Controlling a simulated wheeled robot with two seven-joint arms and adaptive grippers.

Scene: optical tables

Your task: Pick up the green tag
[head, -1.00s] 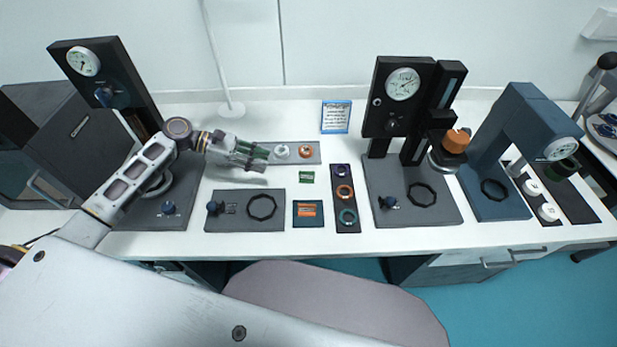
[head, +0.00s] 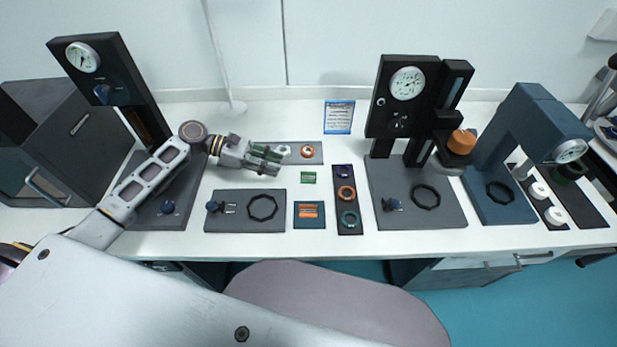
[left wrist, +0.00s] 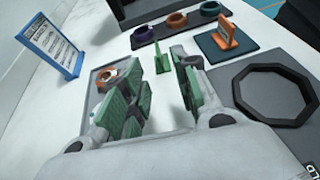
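The small green tag (head: 308,177) lies on the white table, right of the left gripper and in front of the grey strip. In the left wrist view the green tag (left wrist: 161,58) stands out beyond the fingertips, in line with the gap between them. My left gripper (head: 277,160) is open and empty, with green finger pads, a short way left of the tag and apart from it. It also shows in the left wrist view (left wrist: 158,95). My right gripper is not in view.
A blue tray (head: 309,222) with an orange tag and a black rack (head: 349,226) of coloured rings lie close by. A grey strip (head: 293,145) with rings is behind. A blue sign (head: 338,117) stands at the back. A grey plate (head: 232,197) lies in front of the gripper.

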